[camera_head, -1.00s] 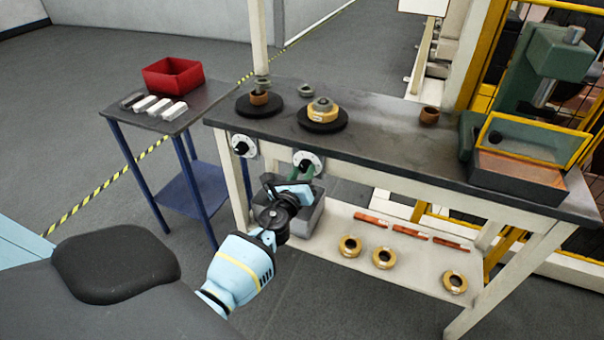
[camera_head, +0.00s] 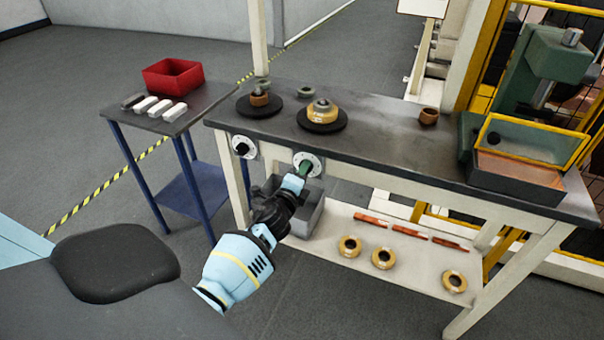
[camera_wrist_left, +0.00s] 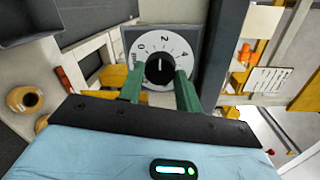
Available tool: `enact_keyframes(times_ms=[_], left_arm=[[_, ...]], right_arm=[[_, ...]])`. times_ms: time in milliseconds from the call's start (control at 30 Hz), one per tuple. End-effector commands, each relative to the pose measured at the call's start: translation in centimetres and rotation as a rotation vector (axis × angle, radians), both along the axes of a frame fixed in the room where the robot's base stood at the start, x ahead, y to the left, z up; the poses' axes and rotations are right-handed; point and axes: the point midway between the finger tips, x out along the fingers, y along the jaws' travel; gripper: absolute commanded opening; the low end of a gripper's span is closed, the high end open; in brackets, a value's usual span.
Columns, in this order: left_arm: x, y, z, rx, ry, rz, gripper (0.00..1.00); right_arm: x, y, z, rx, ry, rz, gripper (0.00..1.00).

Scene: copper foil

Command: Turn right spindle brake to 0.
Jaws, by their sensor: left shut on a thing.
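The right spindle brake is a black knob (camera_wrist_left: 160,71) on a square plate with a white dial (camera_wrist_left: 179,51) marked 0, 2 and 4. Its white pointer line points up, close to the 2; the 0 is to its left. In the head view the dial (camera_head: 315,161) is on the bench's front edge. My left gripper (camera_head: 303,168) reaches it from below. In the left wrist view its green fingers (camera_wrist_left: 160,82) are shut on the knob, one on each side. A second dial (camera_head: 242,146) is to the left. My right gripper is not in view.
Above the dials, the dark bench top (camera_head: 385,135) carries two round black spindle plates (camera_head: 318,127). A grey bin (camera_head: 306,214) stands on the lower shelf beneath my gripper, with copper strips and rings to its right. A blue-legged side table (camera_head: 205,105) is at left.

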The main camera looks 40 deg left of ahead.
Motion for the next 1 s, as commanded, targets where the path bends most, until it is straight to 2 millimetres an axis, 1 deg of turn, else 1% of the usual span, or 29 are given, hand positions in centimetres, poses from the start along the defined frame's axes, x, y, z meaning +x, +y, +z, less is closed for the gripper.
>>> enact_keyframes(times_ms=[300, 600, 800, 1000], left_arm=[[-0.04, 0.07, 0.07, -0.295, -0.071, 0.0, 0.11], [-0.05, 0.11, 0.11, -0.555, -0.133, 0.0, 0.11], [-0.06, 0.14, 0.11, -0.689, -0.165, -0.001, 0.11], [-0.08, 0.18, 0.09, -0.776, -0.186, 0.001, 0.11]], right_arm=[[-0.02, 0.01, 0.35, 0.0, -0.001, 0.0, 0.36], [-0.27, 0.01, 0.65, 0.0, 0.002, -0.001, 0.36], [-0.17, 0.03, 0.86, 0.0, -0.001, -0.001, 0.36], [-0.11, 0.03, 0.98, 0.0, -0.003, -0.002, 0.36]])
